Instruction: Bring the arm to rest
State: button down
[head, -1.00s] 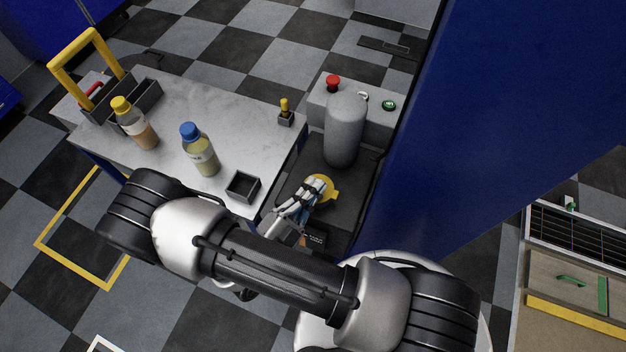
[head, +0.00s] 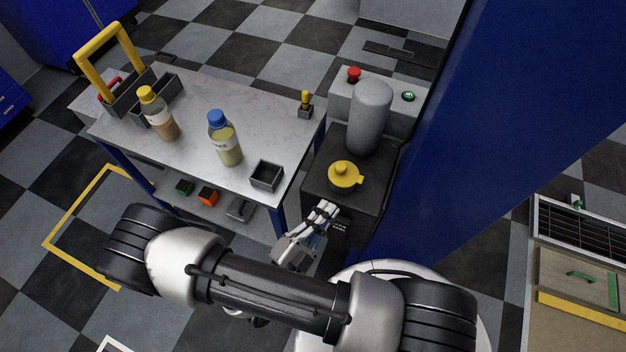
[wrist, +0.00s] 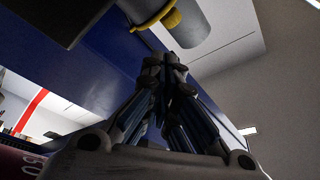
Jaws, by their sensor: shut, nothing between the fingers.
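My gripper (head: 325,210) is shut with nothing between its fingers. In the head view it is just in front of the dark stand (head: 380,195), below the yellow lidded piece (head: 344,176) on that stand, and apart from it. My arm lies folded across the lower part of the head view. In the wrist view my gripper (wrist: 164,62) points up toward the blue panel, its fingertips together. The yellow piece (wrist: 172,19) and a grey cylinder (wrist: 190,28) show above the fingertips there.
The grey cylinder (head: 369,118) stands behind the yellow piece, beside a box with a red button (head: 354,74). A tall blue panel (head: 500,130) rises at right. The left table (head: 190,125) holds two bottles, a caddy and a small open box (head: 266,176). Checkered floor is open at left.

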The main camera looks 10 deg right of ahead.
jog(key=shift+d, duration=0.1)
jog(key=s+d+r+n+g+y+b, duration=0.1)
jog(key=s+d+r+n+g+y, duration=0.1)
jog(key=r+n+y, duration=0.3)
jog(key=s+d+r+n+g+y+b, duration=0.1)
jog(key=r+n+g+y, duration=0.3)
jog(key=r+n, duration=0.4)
jog(key=s+d+r+n+g+y, duration=0.3)
jog(key=r+n+y, duration=0.3)
jog(key=r, duration=0.4)
jog(key=shift+s+r+n+b, duration=0.15)
jog(key=shift+s+n+b, duration=0.25)
jog(key=shift+n, duration=0.1)
